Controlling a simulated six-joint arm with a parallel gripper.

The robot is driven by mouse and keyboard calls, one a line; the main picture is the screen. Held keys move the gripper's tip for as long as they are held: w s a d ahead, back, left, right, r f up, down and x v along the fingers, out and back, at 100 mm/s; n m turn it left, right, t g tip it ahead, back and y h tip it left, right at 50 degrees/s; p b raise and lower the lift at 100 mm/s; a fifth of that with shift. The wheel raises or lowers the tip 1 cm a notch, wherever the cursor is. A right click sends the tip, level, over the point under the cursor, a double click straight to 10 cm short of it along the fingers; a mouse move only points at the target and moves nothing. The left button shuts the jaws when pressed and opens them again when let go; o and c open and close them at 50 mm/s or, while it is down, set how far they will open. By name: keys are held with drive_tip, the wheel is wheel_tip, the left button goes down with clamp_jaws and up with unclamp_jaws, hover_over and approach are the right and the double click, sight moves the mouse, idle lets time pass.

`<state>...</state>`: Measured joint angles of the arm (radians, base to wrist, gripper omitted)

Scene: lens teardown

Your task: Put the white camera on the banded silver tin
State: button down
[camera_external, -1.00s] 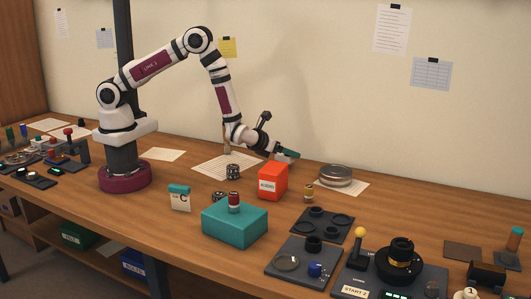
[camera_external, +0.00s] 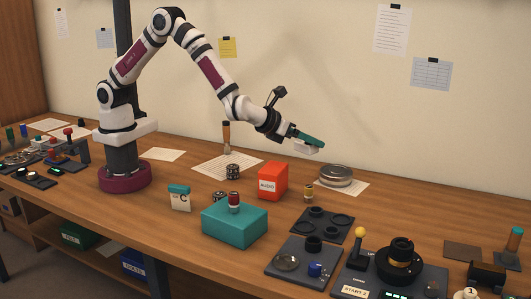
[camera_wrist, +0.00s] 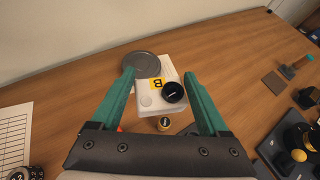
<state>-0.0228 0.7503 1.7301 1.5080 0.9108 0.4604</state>
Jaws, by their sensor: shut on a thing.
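My gripper (camera_external: 313,143) is shut on the white camera (camera_external: 305,149), holding it in the air above the bench. In the wrist view the white camera (camera_wrist: 150,101) sits between the green fingers (camera_wrist: 158,76), with a yellow B label and a black lens facing me. The banded silver tin (camera_external: 336,174) stands on a paper sheet at the back of the bench, right of and below the gripper. In the wrist view the tin (camera_wrist: 143,64) shows as a grey round lid beyond the camera, partly hidden by it and a finger.
A dark tray with round recesses (camera_external: 322,225) and a teal box (camera_external: 234,224) lie nearer.

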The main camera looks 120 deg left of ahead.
hover_over(324, 172)
wheel_tip(324, 172, down, 6)
drive_tip(key=shift+f, duration=0.15)
drive_tip(key=f, duration=0.4)
drive_tip(key=shift+a+f, duration=0.1)
drive_tip(key=shift+a, duration=0.1)
drive_tip(key=shift+f, duration=0.15)
